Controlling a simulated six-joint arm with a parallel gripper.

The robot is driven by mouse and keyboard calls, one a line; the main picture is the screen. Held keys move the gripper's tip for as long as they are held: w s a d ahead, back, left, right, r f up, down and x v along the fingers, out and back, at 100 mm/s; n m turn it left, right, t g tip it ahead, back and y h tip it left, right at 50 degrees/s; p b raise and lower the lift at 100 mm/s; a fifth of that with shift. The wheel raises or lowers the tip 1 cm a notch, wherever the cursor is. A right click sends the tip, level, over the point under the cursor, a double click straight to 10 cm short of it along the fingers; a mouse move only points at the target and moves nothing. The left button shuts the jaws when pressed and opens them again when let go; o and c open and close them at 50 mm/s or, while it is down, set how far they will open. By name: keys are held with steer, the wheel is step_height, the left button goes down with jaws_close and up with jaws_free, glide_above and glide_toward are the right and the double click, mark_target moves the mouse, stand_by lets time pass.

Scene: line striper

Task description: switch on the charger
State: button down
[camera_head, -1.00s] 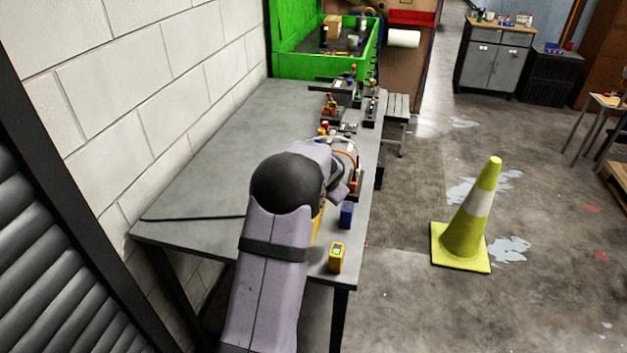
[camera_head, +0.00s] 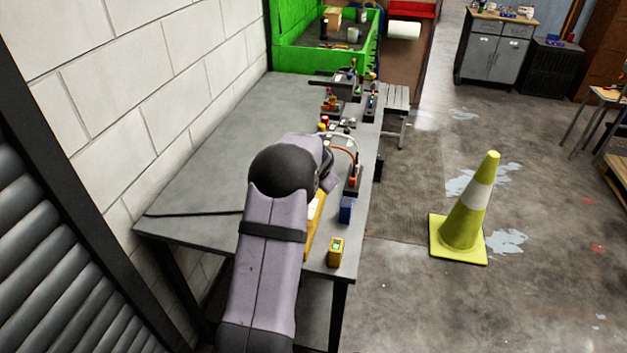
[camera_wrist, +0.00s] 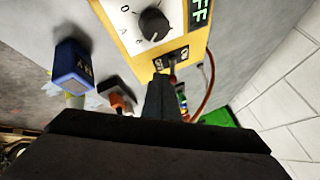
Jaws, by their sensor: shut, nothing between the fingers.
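The yellow charger (camera_wrist: 130,40) fills the top middle of the wrist view. It has a black dial (camera_wrist: 154,24), a green display (camera_wrist: 199,12) whose visible letters read "FF", and a small black switch (camera_wrist: 170,59) near its lower edge. My gripper (camera_wrist: 162,82) is shut and empty, with its tips close to the switch. I cannot tell whether they touch it. In the head view only a strip of the charger (camera_head: 314,228) shows beside my arm, and my gripper is hidden there.
A blue box (camera_head: 347,209) and a small yellow box (camera_head: 336,252) stand near the right edge of the grey table (camera_head: 205,165). Cables and small devices lie farther back, before a green bin (camera_head: 300,60). The left part of the table is mostly clear. A yellow cone (camera_head: 466,215) stands on the floor.

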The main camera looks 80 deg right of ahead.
steer(key=shift+w+r, duration=0.3)
steer(key=shift+w, duration=0.05)
steer(key=shift+w+r, duration=0.3)
steer(key=shift+w, duration=0.45)
steer(key=shift+w+r+p, duration=0.15)
steer(key=shift+w+p, duration=0.4)
steer(key=shift+w, duration=0.75)
steer(key=shift+s, duration=0.1)
steer(key=shift+r+p, duration=0.6)
steer(key=shift+r, duration=0.2)
steer(key=shift+s, duration=0.1)
